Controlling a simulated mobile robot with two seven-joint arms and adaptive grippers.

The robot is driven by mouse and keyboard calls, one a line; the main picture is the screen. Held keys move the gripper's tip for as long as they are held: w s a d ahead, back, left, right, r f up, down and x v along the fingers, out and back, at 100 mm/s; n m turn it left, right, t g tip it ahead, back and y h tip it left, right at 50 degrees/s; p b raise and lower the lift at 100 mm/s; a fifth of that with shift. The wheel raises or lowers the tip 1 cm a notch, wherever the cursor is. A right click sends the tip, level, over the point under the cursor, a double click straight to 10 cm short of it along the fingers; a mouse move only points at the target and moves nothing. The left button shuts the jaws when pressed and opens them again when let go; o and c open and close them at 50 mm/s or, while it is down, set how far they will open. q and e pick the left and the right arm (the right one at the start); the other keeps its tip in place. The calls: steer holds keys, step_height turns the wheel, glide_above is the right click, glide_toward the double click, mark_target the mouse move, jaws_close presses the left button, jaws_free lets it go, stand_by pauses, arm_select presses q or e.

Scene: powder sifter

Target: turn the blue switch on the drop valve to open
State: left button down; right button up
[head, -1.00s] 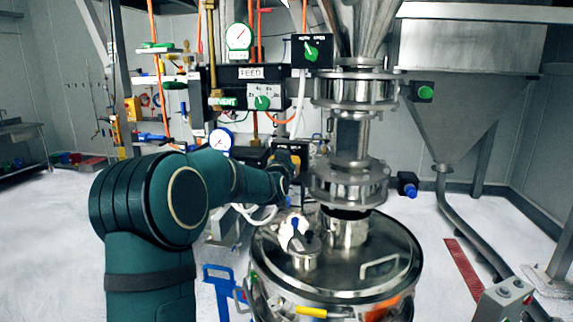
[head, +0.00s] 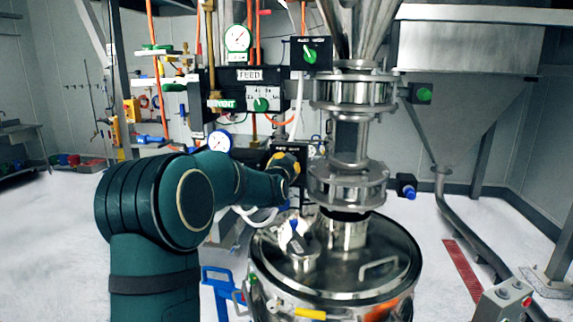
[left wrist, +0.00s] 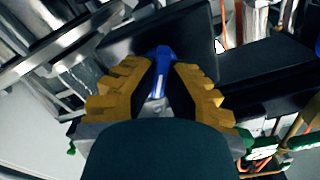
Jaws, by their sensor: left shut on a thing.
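The blue switch (left wrist: 160,58) shows in the left wrist view between my left gripper's yellow fingers, in front of a black box (left wrist: 205,28). My left gripper (left wrist: 163,78) is shut on it. In the head view my left gripper (head: 286,160) reaches in from the left to the black box (head: 284,148) left of the lower steel valve flange (head: 345,187). There the switch itself is hidden by the gripper. The exact angle of the switch is hard to tell. My right gripper is not in view.
A FEED panel (head: 250,75) with a green switch and a second black box with a green switch (head: 310,55) stand above. A steel drum (head: 345,265) stands below the valve. Another blue knob (head: 408,191) sticks out right of the flange.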

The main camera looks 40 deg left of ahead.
arm_select(q)
steer(key=shift+r, duration=0.15)
steer(key=c, duration=1)
jaws_free()
steer(key=v, duration=1.2)
